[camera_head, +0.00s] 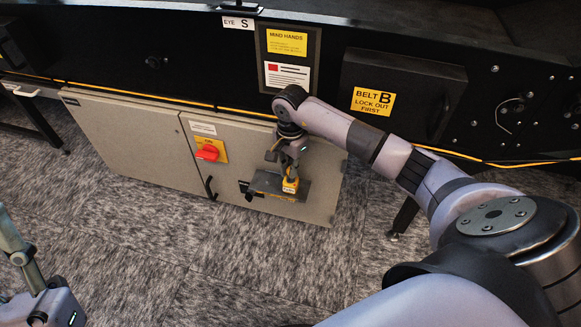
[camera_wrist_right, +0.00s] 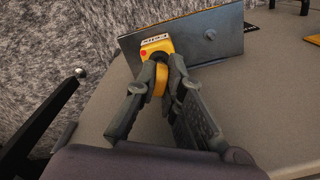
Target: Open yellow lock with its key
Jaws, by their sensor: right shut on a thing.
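The yellow lock (camera_head: 290,186) is at a grey metal plate (camera_head: 266,182) on the front of the beige cabinet. My right gripper (camera_head: 283,164) is at the lock. In the right wrist view its fingers (camera_wrist_right: 162,78) are shut on a small rounded yellow piece, which looks like the key (camera_wrist_right: 158,82), close against the lock. The key's shaft is hidden. My left gripper (camera_head: 22,262) is partly in view at the lower left; its fingertips are unclear.
The beige cabinet (camera_head: 130,135) has a red rotary switch (camera_head: 207,152) on a yellow plate and a black handle (camera_head: 210,188). The grey carpet (camera_head: 200,265) in front is clear.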

